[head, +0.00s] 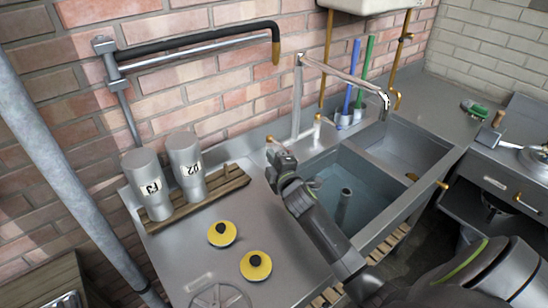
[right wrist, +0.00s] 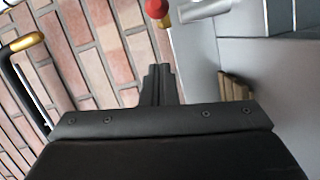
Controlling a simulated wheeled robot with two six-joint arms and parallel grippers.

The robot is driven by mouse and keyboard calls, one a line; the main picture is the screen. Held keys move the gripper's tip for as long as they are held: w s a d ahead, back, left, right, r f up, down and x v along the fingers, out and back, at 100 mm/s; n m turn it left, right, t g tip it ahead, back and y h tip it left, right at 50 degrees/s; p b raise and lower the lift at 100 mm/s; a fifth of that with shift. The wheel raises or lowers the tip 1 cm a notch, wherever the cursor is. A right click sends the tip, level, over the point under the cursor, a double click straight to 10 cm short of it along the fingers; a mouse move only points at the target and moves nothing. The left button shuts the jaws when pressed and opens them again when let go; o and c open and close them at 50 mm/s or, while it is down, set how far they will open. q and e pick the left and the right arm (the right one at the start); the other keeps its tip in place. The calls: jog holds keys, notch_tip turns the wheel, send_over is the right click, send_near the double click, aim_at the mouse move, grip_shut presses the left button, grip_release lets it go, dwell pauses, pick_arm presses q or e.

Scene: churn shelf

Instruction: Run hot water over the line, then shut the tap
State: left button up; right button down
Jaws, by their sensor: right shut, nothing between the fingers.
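The tap is a tall steel mixer with a long swivel spout (head: 340,76) reaching right over the double sink. I see no clear stream from its end. A small brass valve with a red tip (head: 269,139) stands at the sink's back left; a red ball knob (right wrist: 156,8) on a brass stem shows in the right wrist view. My right gripper (head: 280,157) is shut and empty, just in front of the red tip, and I cannot tell if they touch. Its fingers (right wrist: 160,75) show closed in the wrist view. The left basin (head: 365,190) looks bluish. My left gripper is out of view.
A black-sleeved wall pipe (head: 200,42) with a brass end hangs at the upper left. Two labelled steel canisters (head: 152,185) stand on a wooden rack. Yellow discs (head: 222,233) lie on the drainboard. Blue (head: 352,75) and green (head: 367,70) brushes stand behind the sink.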

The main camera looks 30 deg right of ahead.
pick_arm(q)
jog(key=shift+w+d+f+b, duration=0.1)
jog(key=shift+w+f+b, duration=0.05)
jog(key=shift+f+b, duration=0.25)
pick_arm(e)
jog(key=s, duration=0.9)
jog(key=shift+s+a, duration=0.3)
jog(key=shift+s, duration=0.05)
jog(key=shift+r, duration=0.1)
